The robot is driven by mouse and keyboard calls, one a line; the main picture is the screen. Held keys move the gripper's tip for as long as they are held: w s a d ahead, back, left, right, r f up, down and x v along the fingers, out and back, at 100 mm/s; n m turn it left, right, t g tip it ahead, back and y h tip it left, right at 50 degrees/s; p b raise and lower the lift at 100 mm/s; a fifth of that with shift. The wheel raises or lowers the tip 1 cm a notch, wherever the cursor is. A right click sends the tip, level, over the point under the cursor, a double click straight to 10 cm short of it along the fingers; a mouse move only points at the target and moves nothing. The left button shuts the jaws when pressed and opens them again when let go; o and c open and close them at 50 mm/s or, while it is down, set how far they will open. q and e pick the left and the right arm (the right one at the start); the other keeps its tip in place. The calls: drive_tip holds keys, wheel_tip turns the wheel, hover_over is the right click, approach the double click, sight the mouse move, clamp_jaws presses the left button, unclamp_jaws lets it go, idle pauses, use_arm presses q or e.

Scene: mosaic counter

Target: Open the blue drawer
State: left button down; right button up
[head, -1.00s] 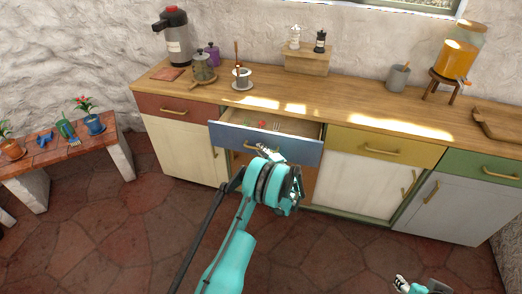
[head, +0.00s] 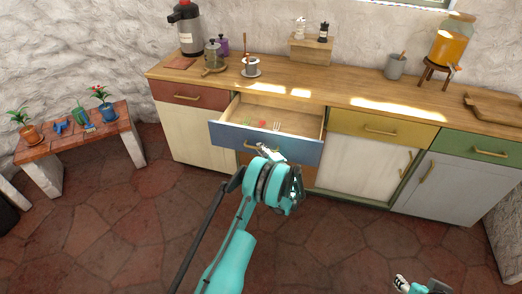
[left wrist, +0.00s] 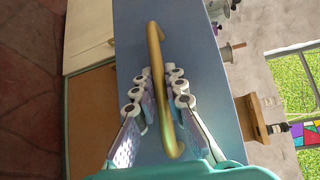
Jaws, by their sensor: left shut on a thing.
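The blue drawer (head: 232,139) stands pulled well out of the counter, with its inside showing. Several small items, red and green among them, lie in it, with a fork-like piece (head: 276,126). My left gripper (head: 265,152) is at the drawer's front. In the left wrist view the brass handle (left wrist: 155,45) runs between the fingers of my left gripper (left wrist: 160,95), which are shut on it. The blue front (left wrist: 215,120) fills the middle of that view. My right gripper (head: 402,284) shows only in part at the bottom right, away from the counter.
The wooden counter top (head: 345,97) carries a pump flask (head: 187,35), a grey pot (head: 214,55), a juice dispenser (head: 451,45) and a cutting board (head: 495,108). A low bench (head: 75,145) with potted plants stands at left. The tiled floor before the cabinets is open.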

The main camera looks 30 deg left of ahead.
use_arm(q)
drive_tip(key=c, duration=1.6)
unclamp_jaws()
drive_tip(key=shift+o, duration=0.2)
drive_tip(key=v, duration=1.2)
